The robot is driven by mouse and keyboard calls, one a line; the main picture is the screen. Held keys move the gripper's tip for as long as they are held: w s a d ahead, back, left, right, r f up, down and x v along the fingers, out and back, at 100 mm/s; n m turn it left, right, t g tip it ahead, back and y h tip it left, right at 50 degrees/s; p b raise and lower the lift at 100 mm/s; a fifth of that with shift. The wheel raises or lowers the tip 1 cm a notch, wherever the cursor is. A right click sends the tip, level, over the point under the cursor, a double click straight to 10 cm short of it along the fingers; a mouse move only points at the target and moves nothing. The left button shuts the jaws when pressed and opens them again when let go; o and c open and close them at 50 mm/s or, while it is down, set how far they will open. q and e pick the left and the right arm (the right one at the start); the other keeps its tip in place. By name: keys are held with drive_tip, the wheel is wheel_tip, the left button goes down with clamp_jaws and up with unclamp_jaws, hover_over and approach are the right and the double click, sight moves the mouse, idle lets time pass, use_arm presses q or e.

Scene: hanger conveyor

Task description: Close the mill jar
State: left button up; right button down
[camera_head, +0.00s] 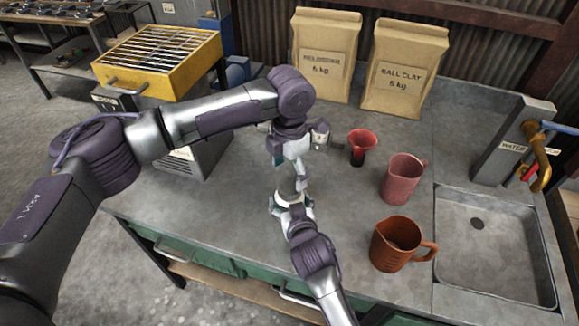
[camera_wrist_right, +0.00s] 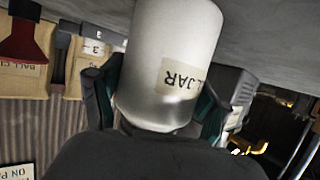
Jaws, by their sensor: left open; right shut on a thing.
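The mill jar (camera_wrist_right: 172,50) is a pale, smooth cylinder with a beige label ending in "JAR". It also shows small and mostly covered in the head view (camera_head: 291,197), on or just above the grey counter. My right gripper (camera_wrist_right: 160,95) is shut around the jar's sides, and its teal fingers show on both sides. It also shows in the head view (camera_head: 292,203). My left gripper (camera_head: 292,160) is open, pointing down just above and behind the jar. Pale parts overlap there, so I cannot tell the jar's lid or whether it touches the jar.
A red funnel-shaped cup (camera_head: 362,143), a small labelled container (camera_head: 320,134), a pink jug (camera_head: 402,178) and a brown jug (camera_head: 397,247) stand to the right. Behind are paper sacks (camera_head: 404,65). A sink (camera_head: 490,245) is at far right. The front left counter is clear.

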sight(290, 186)
use_arm(q)
drive_tip(key=n, duration=0.3)
drive_tip(key=shift+r, duration=0.1)
drive_tip(key=n, duration=0.5)
drive_tip(key=shift+r, duration=0.15)
drive_tip(key=n, duration=0.7)
drive_tip(key=shift+r+n, duration=0.2)
drive_tip(key=shift+n, duration=0.1)
drive_tip(key=n, duration=0.7)
drive_tip(key=shift+r, duration=0.2)
drive_tip(key=n, duration=0.7)
drive_tip(key=shift+r+n, duration=0.2)
drive_tip(key=shift+n, duration=0.2)
drive_tip(key=n, duration=0.5)
drive_tip(key=shift+r, duration=0.15)
drive_tip(key=n, duration=0.7)
drive_tip(key=shift+r+n, duration=0.2)
drive_tip(key=shift+n, duration=0.1)
drive_tip(key=n, duration=0.7)
drive_tip(key=shift+r, duration=0.2)
drive_tip(key=n, duration=0.6)
drive_tip(key=shift+r+n, duration=0.2)
drive_tip(key=shift+n, duration=0.2)
drive_tip(key=shift+f, duration=4.05)
